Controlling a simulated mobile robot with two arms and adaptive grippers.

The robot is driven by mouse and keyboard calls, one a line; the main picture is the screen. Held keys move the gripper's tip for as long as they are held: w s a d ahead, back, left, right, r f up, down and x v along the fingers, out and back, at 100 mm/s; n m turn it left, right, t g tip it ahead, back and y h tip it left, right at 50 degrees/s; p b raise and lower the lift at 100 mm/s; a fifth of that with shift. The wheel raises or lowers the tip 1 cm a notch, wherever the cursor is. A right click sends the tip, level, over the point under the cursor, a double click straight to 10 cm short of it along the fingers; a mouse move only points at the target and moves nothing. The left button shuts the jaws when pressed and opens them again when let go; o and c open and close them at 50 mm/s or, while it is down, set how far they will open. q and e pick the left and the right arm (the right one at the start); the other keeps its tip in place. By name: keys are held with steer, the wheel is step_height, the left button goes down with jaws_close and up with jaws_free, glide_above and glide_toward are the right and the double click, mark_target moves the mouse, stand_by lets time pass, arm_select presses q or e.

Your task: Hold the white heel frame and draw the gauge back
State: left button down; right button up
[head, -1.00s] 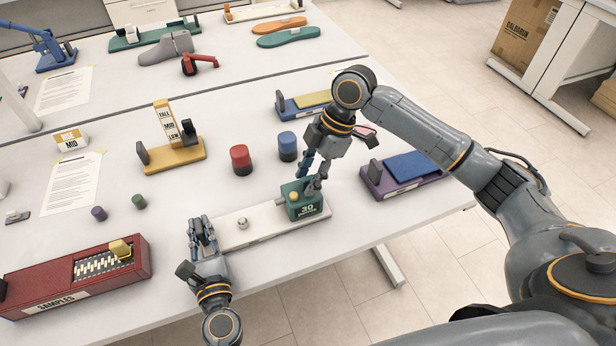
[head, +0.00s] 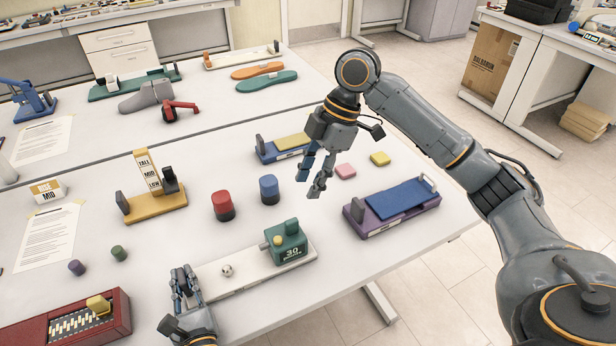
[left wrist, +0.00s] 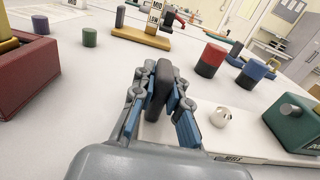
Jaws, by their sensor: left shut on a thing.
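The white heel frame (head: 247,278) is a long white board lying near the table's front edge. The green gauge block (head: 289,243), marked 30, sits at its right end with a yellow button (head: 277,240) on its left side. A small silver knob (head: 227,270) stands on the board between block and left gripper. My left gripper (head: 184,286) is shut on the frame's dark upright heel post (left wrist: 158,94) at the left end. The gauge block also shows at the right of the left wrist view (left wrist: 296,122). My right gripper (head: 312,178) is open and empty, raised above the table, clear of the gauge.
Red (head: 222,206) and blue (head: 268,190) cylinders stand behind the frame. A yellow stand (head: 155,203) is behind left, a purple stand (head: 392,215) to the right. A red samples box (head: 75,325) lies at front left. Pink (head: 345,171) and yellow (head: 380,159) pads lie farther back.

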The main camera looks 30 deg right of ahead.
arm_select(q)
steer(key=c, duration=1.3)
jaws_free()
steer(key=shift+o, duration=0.2)
